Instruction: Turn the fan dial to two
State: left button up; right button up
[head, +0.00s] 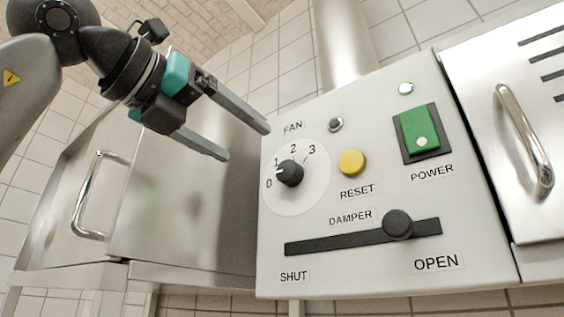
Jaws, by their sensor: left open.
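The fan dial (290,173) is a black knob on a round white plate marked 0, 1, 2 and 3, at the left of the grey control panel (375,275). Its light pointer mark faces left and slightly up, between 0 and 1 and nearer 1; the exact setting is hard to tell. My left gripper (247,143) comes in from the upper left, open and empty. Its two fingers point down and right, with the tips up and left of the dial and apart from it. My right gripper is not in view.
A yellow reset button (352,162), a green power switch (419,130) and a damper slider (398,224) near OPEN share the panel. Steel cabinets with handles flank it, the left one (185,205) behind my fingers. A duct (344,45) rises above.

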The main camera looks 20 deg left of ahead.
aim_at(284, 169)
pick_arm(q)
jog(key=p+x, duration=0.2)
jog(key=x, duration=0.8)
jog(key=shift+p, duration=0.35)
jog(key=shift+w+d+f, duration=0.1)
jog(key=shift+w+d, duration=0.05)
jog(key=shift+w, duration=0.25)
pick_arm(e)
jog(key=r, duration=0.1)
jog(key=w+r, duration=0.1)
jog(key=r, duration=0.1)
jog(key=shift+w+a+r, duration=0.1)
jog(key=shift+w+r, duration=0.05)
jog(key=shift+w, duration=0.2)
pick_arm(q)
grip_shut()
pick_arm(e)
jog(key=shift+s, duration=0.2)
